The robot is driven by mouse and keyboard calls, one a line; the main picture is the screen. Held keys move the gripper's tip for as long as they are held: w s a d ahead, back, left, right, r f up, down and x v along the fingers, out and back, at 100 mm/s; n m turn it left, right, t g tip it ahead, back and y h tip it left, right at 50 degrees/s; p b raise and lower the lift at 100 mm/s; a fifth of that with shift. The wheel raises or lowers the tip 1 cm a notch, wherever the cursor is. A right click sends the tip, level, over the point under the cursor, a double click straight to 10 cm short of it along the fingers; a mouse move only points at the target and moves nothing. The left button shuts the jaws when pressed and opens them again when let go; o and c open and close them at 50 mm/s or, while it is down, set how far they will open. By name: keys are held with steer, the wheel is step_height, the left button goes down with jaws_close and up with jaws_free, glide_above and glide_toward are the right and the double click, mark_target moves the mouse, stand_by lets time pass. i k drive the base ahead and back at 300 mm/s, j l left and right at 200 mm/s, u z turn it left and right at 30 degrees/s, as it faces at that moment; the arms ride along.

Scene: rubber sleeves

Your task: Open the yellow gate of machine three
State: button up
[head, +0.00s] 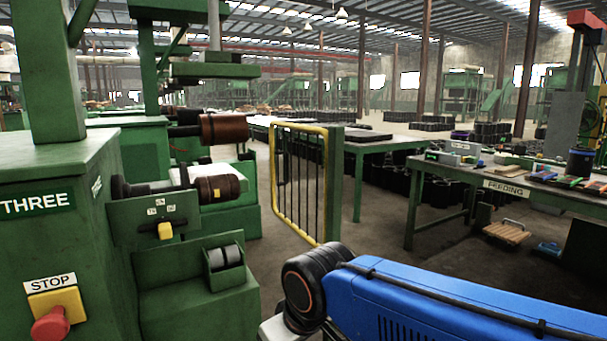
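The yellow gate (323,185) stands in the middle of the head view. It has a yellow tube frame with thin upright bars and floor showing between them. Its nearer, right-hand side is beside a green post (335,185). Its far, left-hand side is close to the green machine body. I cannot tell from this view whether it is latched. Machine three (60,235) fills the left, with a THREE sign (37,204). My blue arm crosses the lower right, below and in front of the gate. My gripper is not in view.
A red stop button (50,325) and a yellow switch (165,230) are on the machine's front. Dark rollers (215,188) stick out toward the gate. A feeding table (520,190) with tools stands right. Bare floor (375,235) lies between gate and table.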

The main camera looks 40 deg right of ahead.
mark_target(317, 130)
steer(key=l+u, duration=0.15)
steer(key=l, duration=0.5)
steer(key=l+u, duration=0.1)
steer(key=l, duration=0.55)
steer(key=l+u, duration=0.15)
steer(key=l, duration=0.5)
steer(key=k+l+u, duration=0.1)
steer(key=l, duration=0.55)
steer(key=l+u, duration=0.15)
steer(key=l, duration=0.5)
steer(key=k, duration=0.05)
